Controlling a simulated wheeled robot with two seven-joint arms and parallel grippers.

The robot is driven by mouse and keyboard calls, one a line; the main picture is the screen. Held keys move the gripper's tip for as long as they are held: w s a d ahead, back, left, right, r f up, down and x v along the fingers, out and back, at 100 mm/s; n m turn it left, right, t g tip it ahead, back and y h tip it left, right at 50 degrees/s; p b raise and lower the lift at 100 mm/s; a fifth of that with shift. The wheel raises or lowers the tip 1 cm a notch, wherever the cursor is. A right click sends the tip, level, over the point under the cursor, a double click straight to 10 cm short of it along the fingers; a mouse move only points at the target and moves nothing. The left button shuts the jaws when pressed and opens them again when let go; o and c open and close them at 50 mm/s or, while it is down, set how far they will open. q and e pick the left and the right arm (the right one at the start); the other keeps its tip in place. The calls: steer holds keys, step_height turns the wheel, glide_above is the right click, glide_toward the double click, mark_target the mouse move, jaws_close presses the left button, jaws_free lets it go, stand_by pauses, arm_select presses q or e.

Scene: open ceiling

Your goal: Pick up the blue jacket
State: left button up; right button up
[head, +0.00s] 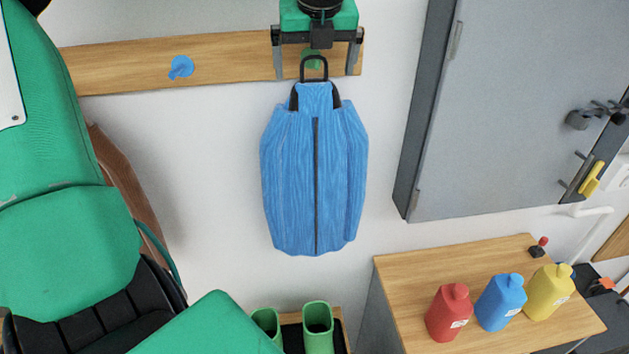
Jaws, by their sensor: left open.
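The blue jacket (290,170) hangs against the white wall in the middle of the head view, with a dark zip line down its front. A black loop (314,60) at its top reaches up to a green peg (311,54) on the wooden rail. My left gripper (315,70) is open at the top, its fingers pointing down on either side of the loop, apart from it in the picture. Whether it is level with the loop in depth I cannot tell. The gripper partly hides the peg. My right gripper is not in view.
The wooden rail (225,58) also carries a blue peg (181,67). A brown item (125,180) hangs at left, partly hidden. A grey cabinet (510,110) is at right. Red, blue and yellow bottles stand on a wooden top (410,275). Green boots (317,325) stand below.

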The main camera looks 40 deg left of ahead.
arm_select(q)
steer(key=x, duration=0.2)
steer(key=shift+w+a+f+p, duration=0.1)
steer(key=shift+a+f+p, duration=0.1)
steer(key=shift+a+p, duration=0.1)
steer(key=shift+d, duration=0.25)
steer(key=c, duration=1.8)
